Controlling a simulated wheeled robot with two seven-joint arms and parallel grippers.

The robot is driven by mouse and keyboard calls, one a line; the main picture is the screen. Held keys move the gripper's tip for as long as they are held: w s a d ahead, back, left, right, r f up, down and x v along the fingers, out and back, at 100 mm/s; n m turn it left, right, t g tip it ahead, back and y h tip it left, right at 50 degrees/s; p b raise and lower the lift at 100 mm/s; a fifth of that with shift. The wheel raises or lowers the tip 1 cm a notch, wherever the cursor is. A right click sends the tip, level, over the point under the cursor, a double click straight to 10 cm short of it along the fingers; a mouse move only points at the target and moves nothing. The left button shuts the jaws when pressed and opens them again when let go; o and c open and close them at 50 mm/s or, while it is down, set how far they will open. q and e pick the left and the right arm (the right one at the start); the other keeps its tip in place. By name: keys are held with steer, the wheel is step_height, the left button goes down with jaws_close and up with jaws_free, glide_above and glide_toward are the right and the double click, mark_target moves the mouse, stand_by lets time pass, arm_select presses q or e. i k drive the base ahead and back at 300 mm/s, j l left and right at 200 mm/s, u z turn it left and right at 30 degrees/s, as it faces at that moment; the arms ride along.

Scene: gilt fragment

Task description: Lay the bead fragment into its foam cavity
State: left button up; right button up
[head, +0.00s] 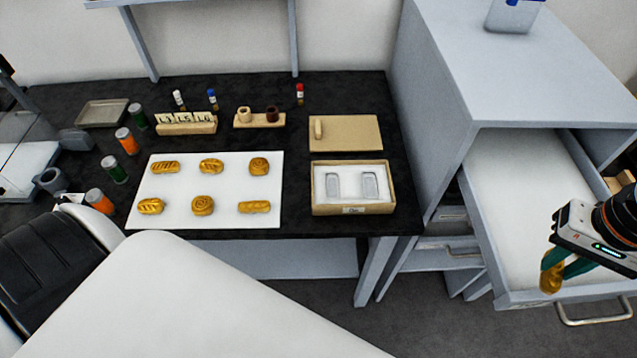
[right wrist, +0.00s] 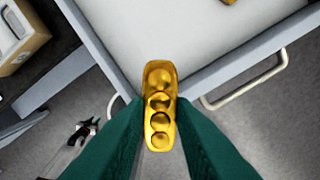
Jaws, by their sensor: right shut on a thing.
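My right gripper (head: 556,264) has green fingers shut on a gold bead fragment (head: 550,278), held over the front edge of the open drawer at the right. The tan box (head: 320,207) on the dark table holds white foam (head: 352,172) with two grey-looking cavities, left (head: 332,185) and right (head: 370,185), both apparently empty. The fragment is well to the right of the box. My left gripper is not in view.
The open drawer (head: 515,180) of the grey cabinet (head: 470,70) lies between gripper and table. A gold piece (right wrist: 230,2) shows at the wrist view's top edge. A white sheet (head: 222,190) bears several gold fragments. A tan lid (head: 350,135) lies behind the box.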

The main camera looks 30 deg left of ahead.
mark_target(332, 188)
steer(key=l+u, duration=0.1)
steer(key=u, duration=0.3)
steer(key=l+u, duration=0.1)
steer(key=u, duration=0.35)
steer(key=k+u, duration=0.1)
steer(key=u, duration=0.3)
steer(key=l+u, duration=0.1)
steer(key=u, duration=0.35)
steer(key=k+u, duration=0.1)
steer(key=u, duration=0.3)
